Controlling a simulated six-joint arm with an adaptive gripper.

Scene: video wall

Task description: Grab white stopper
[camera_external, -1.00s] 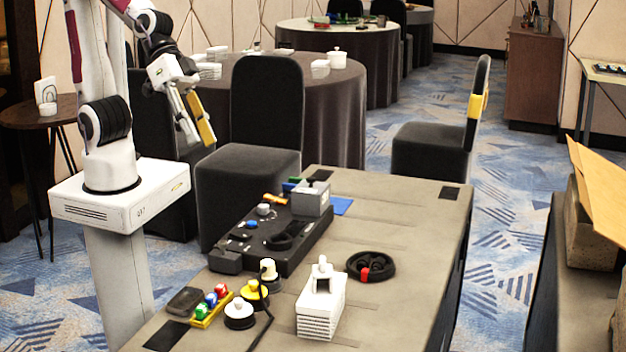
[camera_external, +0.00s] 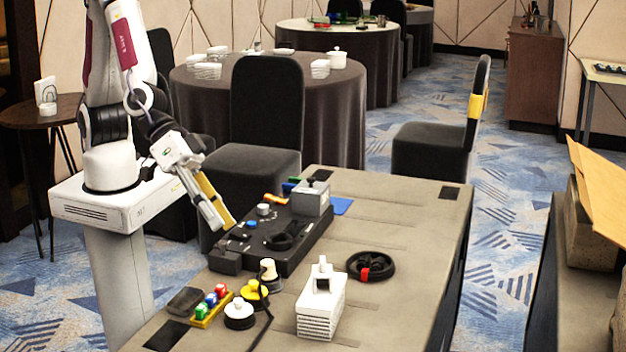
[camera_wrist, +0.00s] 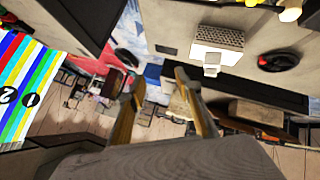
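My gripper (camera_external: 221,221) hangs above the left side of the table, over the edge by the black control panel (camera_external: 285,245). Its two fingers are apart with nothing between them; they also show apart in the wrist view (camera_wrist: 160,105). I cannot tell which piece is the stopper.
A yellow tray (camera_external: 211,308) of coloured blocks, a yellow round piece (camera_external: 254,292) and a dark box (camera_external: 186,300) crowd the near left. A black ring with a red part (camera_external: 370,266) lies right of the vented box. The table's right side is clear.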

